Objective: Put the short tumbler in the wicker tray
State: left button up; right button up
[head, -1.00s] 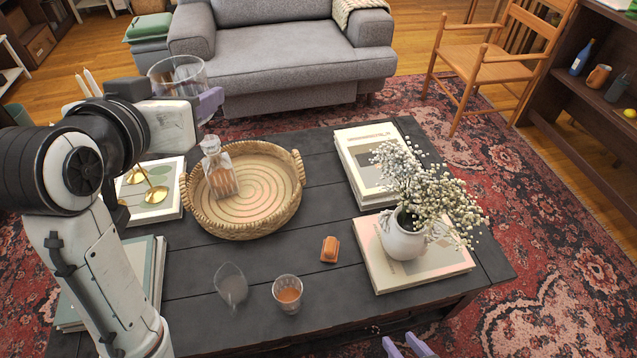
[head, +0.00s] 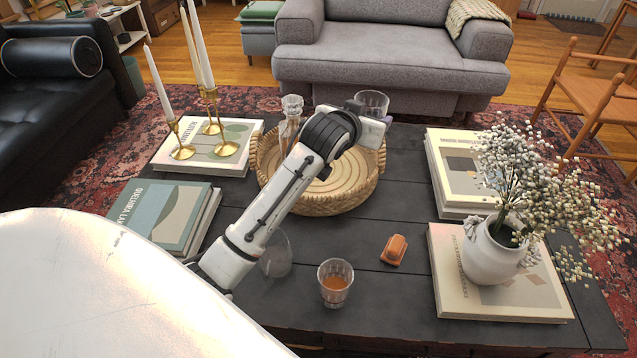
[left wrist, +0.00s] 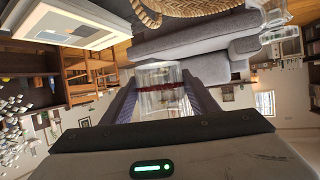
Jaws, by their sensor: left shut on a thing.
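The short tumbler (head: 371,102), a clear glass, is held by my left gripper (head: 376,115) over the far right part of the wicker tray (head: 325,206). In the left wrist view the tumbler (left wrist: 158,88) sits between the two fingers, which are shut on it. The tray is round, woven and handled, on the dark coffee table; my left forearm hides part of it. A stoppered decanter (head: 290,122) stands at the tray's left side. How high the tumbler is above the tray is hard to tell. My right gripper is out of view.
A tumbler with amber drink (head: 335,287), a clear glass (head: 276,257) partly behind my arm, and an orange object (head: 394,250) are in front of the tray. Books with candlesticks (head: 215,150) lie left; a white flower vase (head: 492,252) stands on books at right.

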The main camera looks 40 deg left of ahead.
pick_arm(q)
jog(key=b, duration=0.3)
send_over(345, 183)
notch_tip(345, 183, down, 9)
jog(key=shift+n+y, duration=0.3)
jog(key=shift+n, duration=0.1)
notch_tip(345, 183, down, 10)
jog(key=b, duration=0.4)
jog(key=shift+r, duration=0.25)
jog(key=shift+f, duration=0.35)
jog(key=shift+r, duration=0.15)
jog(key=shift+f+b, duration=0.3)
jog(key=shift+f, duration=0.35)
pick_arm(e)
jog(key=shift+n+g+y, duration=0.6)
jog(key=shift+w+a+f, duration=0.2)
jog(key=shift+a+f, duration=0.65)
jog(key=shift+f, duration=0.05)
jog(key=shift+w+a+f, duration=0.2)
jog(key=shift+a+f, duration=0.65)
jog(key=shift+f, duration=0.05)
pick_arm(q)
jog(key=o, duration=1.2)
jog(key=shift+s+f, duration=0.1)
